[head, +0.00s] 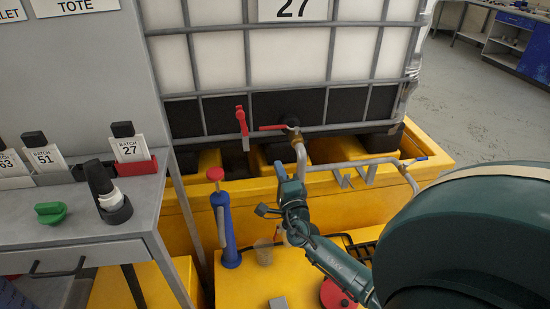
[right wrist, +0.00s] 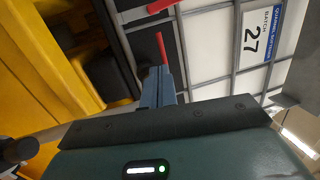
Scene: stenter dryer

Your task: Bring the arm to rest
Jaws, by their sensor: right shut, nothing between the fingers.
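My right arm comes in from the right in the head view. My right gripper (head: 279,167) points up in front of the yellow bund, just below the tank's valve. In the right wrist view its fingers (right wrist: 160,75) are shut together with nothing between them. A red lever (right wrist: 159,47) shows just beyond the fingertips there; I cannot tell whether they touch. In the head view, the valve's red handle (head: 272,127) lies level beside the grey pipe, and an upright red lever (head: 241,120) stands to its left. My left gripper is not in view.
The white caged tank (head: 350,58) with a 27 sign stands in the yellow bund (head: 408,185). A blue hand pump (head: 225,225) with a red knob stands left of my gripper. A grey table (head: 70,215) with batch cards and a green knob (head: 51,212) is at left.

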